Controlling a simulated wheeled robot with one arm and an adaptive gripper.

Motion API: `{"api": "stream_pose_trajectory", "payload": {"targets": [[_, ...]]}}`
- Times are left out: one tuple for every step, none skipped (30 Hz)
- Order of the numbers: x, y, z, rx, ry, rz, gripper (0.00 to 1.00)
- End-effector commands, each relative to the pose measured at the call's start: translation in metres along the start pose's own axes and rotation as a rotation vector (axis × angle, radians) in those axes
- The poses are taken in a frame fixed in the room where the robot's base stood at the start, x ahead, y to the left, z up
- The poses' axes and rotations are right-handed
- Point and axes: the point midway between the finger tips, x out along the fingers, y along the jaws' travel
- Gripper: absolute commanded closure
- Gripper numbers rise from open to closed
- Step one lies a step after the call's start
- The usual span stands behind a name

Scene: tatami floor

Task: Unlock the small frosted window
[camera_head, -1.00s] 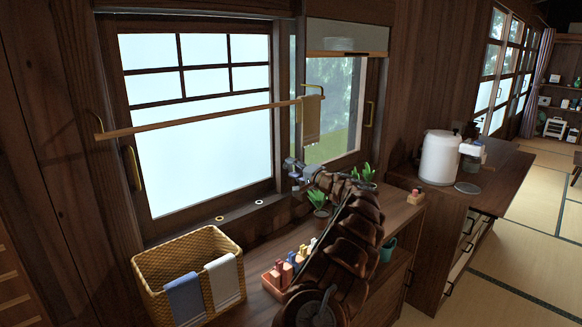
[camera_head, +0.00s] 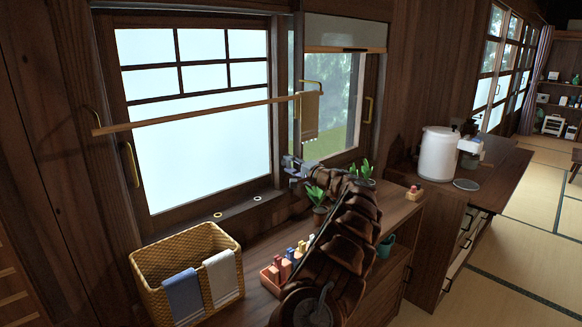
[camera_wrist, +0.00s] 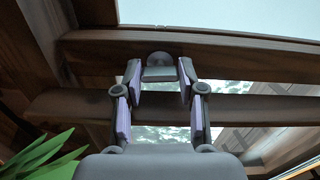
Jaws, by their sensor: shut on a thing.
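The frosted window (camera_head: 200,150) has a dark wooden frame and fills the left of the wall in the head view. My gripper (camera_head: 287,161) reaches its right frame edge, beside the clearer pane (camera_head: 330,108). In the wrist view, the fingers of my gripper (camera_wrist: 160,76) close in on a small round grey knob (camera_wrist: 158,58), which looks like the window's lock. The knob sits against a wooden frame bar (camera_wrist: 220,50). My gripper is shut on it. In the head view the knob is too small or hidden to make out.
A wooden towel rail (camera_head: 200,114) with a brown towel (camera_head: 309,115) crosses in front of the window. Below my arm stand a wicker basket (camera_head: 150,268), potted plants (camera_head: 316,196) and an orange tray (camera_head: 268,284) of small items. A white canister (camera_head: 437,155) stands to the right.

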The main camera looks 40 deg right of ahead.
Motion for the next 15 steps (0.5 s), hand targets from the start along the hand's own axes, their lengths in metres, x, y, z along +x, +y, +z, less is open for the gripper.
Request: {"api": "stream_pose_trajectory", "payload": {"targets": [[-0.0004, 0.001, -0.0003, 0.027, 0.001, 0.001, 0.95], [-0.0004, 0.001, -0.0003, 0.045, 0.001, 0.001, 0.95], [-0.0005, 0.0009, -0.0004, 0.064, 0.001, 0.001, 0.95], [-0.0005, 0.001, -0.0004, 0.076, 0.001, 0.001, 0.95], [-0.0005, 0.001, -0.0005, 0.085, 0.001, 0.001, 0.95], [-0.0005, 0.001, -0.0005, 0.096, 0.001, 0.001, 0.95], [-0.0005, 0.001, -0.0005, 0.101, 0.001, 0.001, 0.95], [-0.0005, 0.001, -0.0005, 0.104, 0.001, 0.001, 0.95], [-0.0006, 0.0009, -0.0006, 0.106, 0.001, 0.001, 0.95], [-0.0006, 0.001, -0.0006, 0.106, 0.001, 0.001, 0.95], [-0.0006, 0.001, -0.0006, 0.106, 0.001, 0.001, 0.95], [-0.0006, 0.0009, -0.0006, 0.106, 0.001, 0.001, 0.95], [-0.0006, 0.0009, -0.0006, 0.106, 0.001, 0.001, 0.95], [-0.0006, 0.001, -0.0006, 0.106, 0.001, 0.001, 0.95], [-0.0006, 0.001, -0.0006, 0.106, 0.001, 0.001, 0.95]]}}
